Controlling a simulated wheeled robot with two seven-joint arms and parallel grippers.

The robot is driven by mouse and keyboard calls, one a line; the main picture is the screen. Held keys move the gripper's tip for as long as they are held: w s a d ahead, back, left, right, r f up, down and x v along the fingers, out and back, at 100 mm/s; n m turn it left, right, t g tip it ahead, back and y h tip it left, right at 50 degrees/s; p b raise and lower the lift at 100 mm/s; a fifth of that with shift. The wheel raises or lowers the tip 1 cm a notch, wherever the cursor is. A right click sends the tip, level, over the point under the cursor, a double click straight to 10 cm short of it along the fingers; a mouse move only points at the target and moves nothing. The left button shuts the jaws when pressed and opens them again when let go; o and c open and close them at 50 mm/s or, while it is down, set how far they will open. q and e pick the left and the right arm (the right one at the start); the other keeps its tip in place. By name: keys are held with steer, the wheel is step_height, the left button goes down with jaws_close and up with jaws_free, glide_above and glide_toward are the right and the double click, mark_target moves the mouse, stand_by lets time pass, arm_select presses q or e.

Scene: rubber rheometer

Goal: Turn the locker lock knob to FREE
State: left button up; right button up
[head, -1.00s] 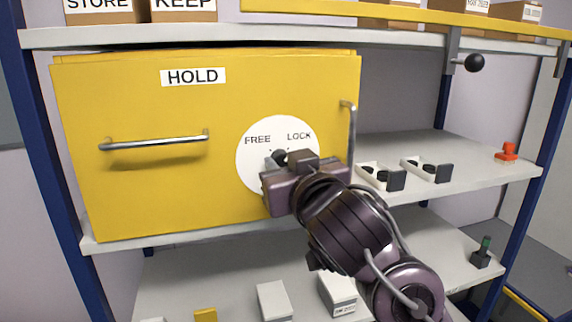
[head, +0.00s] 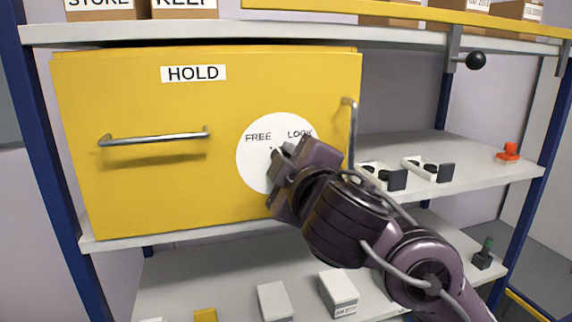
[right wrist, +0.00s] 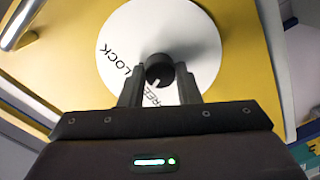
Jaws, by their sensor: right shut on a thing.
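The yellow locker (head: 130,190) labelled HOLD has a white round dial (head: 255,165) marked FREE on the left and LOCK on the right. My right gripper (head: 283,160) is at the dial, its body tilted steeply in the head view and hiding the knob there. In the right wrist view, the black round knob (right wrist: 160,68) sits between the two fingers of my right gripper (right wrist: 160,82), which is shut on it. The word FREE shows just below the knob there, partly covered, and LOCK is to the upper left. I cannot read the knob's pointer. My left gripper is out of view.
A metal bar handle (head: 155,140) is on the locker's left side, and an upright handle (head: 351,130) is close by my right arm. Boxes (head: 338,290) sit on the lower shelf.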

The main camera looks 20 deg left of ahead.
steer(key=n+b, duration=0.1)
steer(key=n, duration=0.3)
steer(key=shift+f+n, duration=0.1)
steer(key=shift+n, duration=0.2)
stand_by(0.3)
steer(key=o, duration=1)
steer(key=shift+c, duration=0.2)
steer(key=v, duration=0.7)
steer(key=shift+s+d, duration=0.15)
steer(key=shift+s, duration=0.25)
